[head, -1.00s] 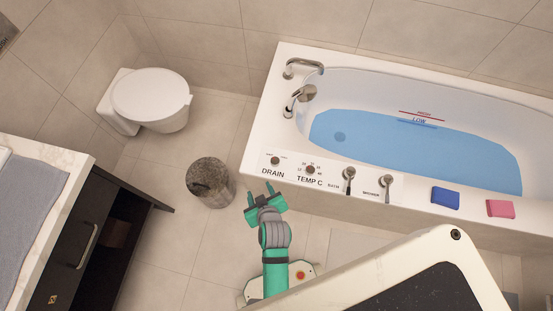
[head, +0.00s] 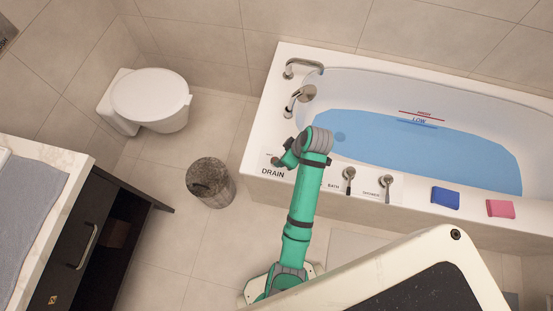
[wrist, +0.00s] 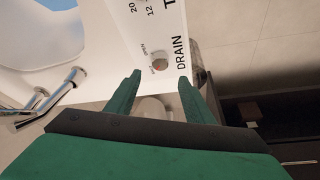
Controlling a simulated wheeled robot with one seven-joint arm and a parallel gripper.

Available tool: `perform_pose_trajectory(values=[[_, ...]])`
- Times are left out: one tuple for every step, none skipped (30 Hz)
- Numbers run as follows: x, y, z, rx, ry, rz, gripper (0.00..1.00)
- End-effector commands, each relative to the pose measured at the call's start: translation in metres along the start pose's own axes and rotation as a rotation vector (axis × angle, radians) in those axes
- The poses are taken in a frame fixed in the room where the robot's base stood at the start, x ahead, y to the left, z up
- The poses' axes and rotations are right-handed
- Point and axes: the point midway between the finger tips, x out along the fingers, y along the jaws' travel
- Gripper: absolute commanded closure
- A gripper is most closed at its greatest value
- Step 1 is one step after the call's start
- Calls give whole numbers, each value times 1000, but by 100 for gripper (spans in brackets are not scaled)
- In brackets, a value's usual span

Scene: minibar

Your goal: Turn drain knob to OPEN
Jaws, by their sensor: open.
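The drain knob (wrist: 159,61) is a small round knob on the white tub rim, beside the DRAIN lettering (wrist: 181,53). My gripper (wrist: 160,77) is open and empty, with a finger to either side of the knob's line. In the head view my gripper (head: 282,160) is over the front left rim by the DRAIN label (head: 273,173). My arm hides the temperature knob there. Whether the fingers touch the knob cannot be told.
The bathtub (head: 262,110) holds blue water (head: 440,155). The bath lever (head: 348,175) and shower lever (head: 387,184) stand right of my arm. A blue block (head: 445,198) and a pink block (head: 500,208) lie on the rim. A bin (head: 210,182) stands on the floor at left.

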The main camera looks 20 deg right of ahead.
Motion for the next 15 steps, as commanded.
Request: perform_pose_trajectory(values=[[8, -1, 1, 1, -1, -2, 52], [13, -1, 1, 2, -1, -3, 52], [20, -1, 1, 2, -1, -2, 52], [26, -1, 1, 2, -1, -3, 52], [32, -1, 1, 2, 0, -2, 52], [39, -1, 1, 3, -1, -2, 52], [44, -1, 1, 3, -1, -2, 52], [50, -1, 1, 3, -1, -2, 52], [56, -1, 1, 2, 0, -1, 52], [61, -1, 1, 3, -1, -2, 52], [65, 0, 1, 3, -1, 0, 52], [71, -1, 1, 3, -1, -1, 52], [74, 0, 1, 2, -1, 0, 52], [78, 0, 0, 2, 0, 1, 52], [82, 0, 0, 2, -1, 0, 52]])
